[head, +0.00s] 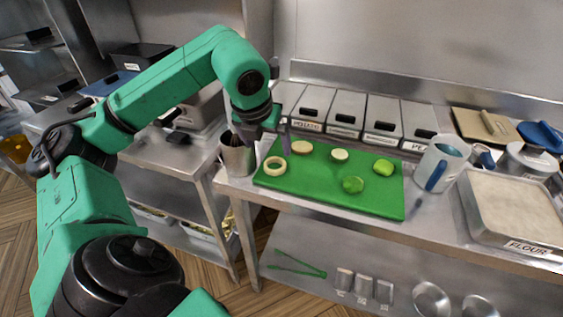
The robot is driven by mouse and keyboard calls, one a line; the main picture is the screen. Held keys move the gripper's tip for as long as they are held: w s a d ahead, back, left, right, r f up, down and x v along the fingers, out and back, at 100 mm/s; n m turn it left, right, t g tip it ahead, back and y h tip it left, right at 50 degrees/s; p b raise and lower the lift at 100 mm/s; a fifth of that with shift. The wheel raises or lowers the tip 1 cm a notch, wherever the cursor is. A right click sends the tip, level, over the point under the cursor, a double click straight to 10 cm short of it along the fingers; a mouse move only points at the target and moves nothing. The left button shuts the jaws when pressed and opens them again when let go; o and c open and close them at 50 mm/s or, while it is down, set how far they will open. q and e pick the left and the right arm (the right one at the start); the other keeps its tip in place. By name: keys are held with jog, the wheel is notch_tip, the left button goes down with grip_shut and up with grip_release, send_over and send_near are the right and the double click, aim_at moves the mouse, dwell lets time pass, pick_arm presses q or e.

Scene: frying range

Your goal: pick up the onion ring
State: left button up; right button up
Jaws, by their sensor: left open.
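The onion ring (274,166) is a pale beige ring lying flat on the left end of the green cutting board (325,193). My left gripper (284,150) comes in from the left and points down above the board, just behind and to the right of the ring. It is open, and no object shows between its fingers. It appears apart from the ring, though the exact height is hard to tell. My right gripper is not in view.
A pale round slice (301,147), another cut piece (340,155) and green limes (383,167) share the board. A metal cup (237,156) stands left of it. Labelled bins (348,112) line the back. A measuring jug (443,162) and flour tray (512,211) stand right.

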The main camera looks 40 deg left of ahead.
aim_at(276, 167)
pick_arm(q)
jog(key=x, duration=1)
jog(key=shift+w+p, duration=0.2)
jog(key=shift+p, duration=0.15)
jog(key=shift+r, duration=0.15)
jog(key=c, duration=0.9)
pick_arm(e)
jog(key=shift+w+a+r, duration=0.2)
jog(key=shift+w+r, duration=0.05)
